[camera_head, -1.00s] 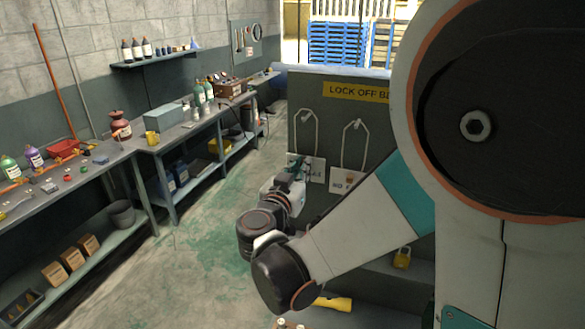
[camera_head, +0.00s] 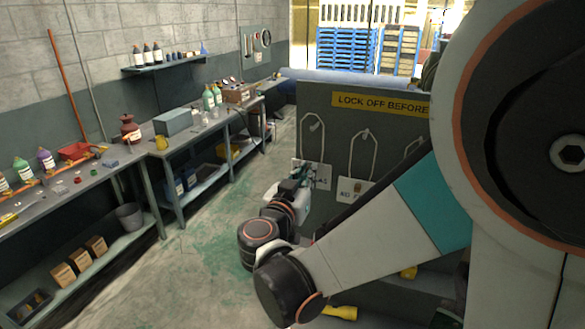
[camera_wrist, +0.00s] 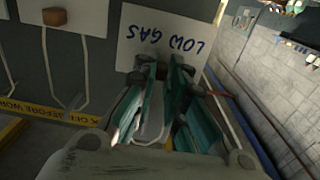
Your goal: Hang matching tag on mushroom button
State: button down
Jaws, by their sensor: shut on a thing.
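A white tag lettered "LOW GAS" (camera_wrist: 160,38) hangs by its pale cord on the grey lock-off board and appears upside down in the wrist view. In the head view this tag (camera_head: 322,177) is partly covered by my gripper (camera_head: 302,174). In the wrist view my gripper (camera_wrist: 165,75) is shut on the edge of the tag with its teal fingers. A second white tag, lettered "NO F…" (camera_head: 352,190), hangs to the right on its own cord. I do not make out a mushroom button in either view.
The grey board (camera_head: 340,115) carries a yellow "LOCK OFF BEFORE" strip (camera_head: 380,104). A workbench (camera_head: 185,140) with bottles and tools runs along the left wall. The floor (camera_head: 215,230) between bench and board is clear. My arm hides the board's right part.

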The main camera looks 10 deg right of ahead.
jog(key=v, duration=0.6)
jog(key=shift+s+a, duration=0.2)
jog(key=shift+s, duration=0.1)
dwell(0.4)
